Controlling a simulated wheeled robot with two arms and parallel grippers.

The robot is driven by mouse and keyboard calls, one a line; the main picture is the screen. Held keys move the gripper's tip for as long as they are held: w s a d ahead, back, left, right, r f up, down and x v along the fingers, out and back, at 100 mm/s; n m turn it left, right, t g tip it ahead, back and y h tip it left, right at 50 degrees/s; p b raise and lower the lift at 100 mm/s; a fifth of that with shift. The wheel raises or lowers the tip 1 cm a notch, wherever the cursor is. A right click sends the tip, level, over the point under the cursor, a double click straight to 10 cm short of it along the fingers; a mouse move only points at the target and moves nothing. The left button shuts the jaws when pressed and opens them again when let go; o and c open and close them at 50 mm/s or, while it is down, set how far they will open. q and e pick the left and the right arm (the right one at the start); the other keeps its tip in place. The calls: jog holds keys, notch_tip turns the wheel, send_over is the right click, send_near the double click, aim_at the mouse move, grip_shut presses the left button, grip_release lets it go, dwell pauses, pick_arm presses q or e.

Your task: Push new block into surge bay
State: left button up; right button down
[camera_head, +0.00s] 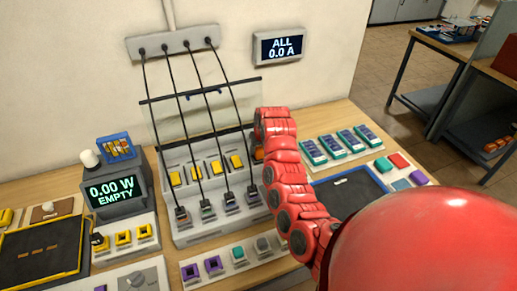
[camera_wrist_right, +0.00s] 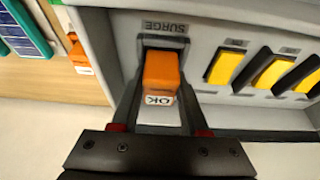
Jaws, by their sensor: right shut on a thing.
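The new block is orange with a white "OK" label (camera_wrist_right: 160,75). In the right wrist view it sits at the bay marked "SURGE" (camera_wrist_right: 163,27), whose label appears upside down. My right gripper (camera_wrist_right: 162,62) is shut on the block, with one dark finger along each side. How deep the block sits in the bay is hard to tell. In the head view a bit of orange (camera_head: 258,154) shows at the right end of the grey rack (camera_head: 212,236), beside my red right arm, which hides most of the gripper. My left gripper is not in view.
Yellow blocks (camera_wrist_right: 226,66) fill neighbouring bays. Black cables (camera_head: 187,130) hang in front of the rack. Teal-and-blue modules (camera_head: 330,146) and a dark tray (camera_head: 345,192) lie right of it. Another orange piece (camera_wrist_right: 78,54) lies left of the bay in the wrist view.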

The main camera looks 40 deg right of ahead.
jog(key=shift+r, duration=0.2)
jog(key=shift+r, duration=0.6)
jog(key=shift+b, duration=0.35)
dwell(0.6)
jog(key=shift+f+b, duration=0.45)
jog(key=shift+f, duration=0.4)
jog(key=c, duration=0.7)
grip_release()
jog(key=shift+r, duration=0.15)
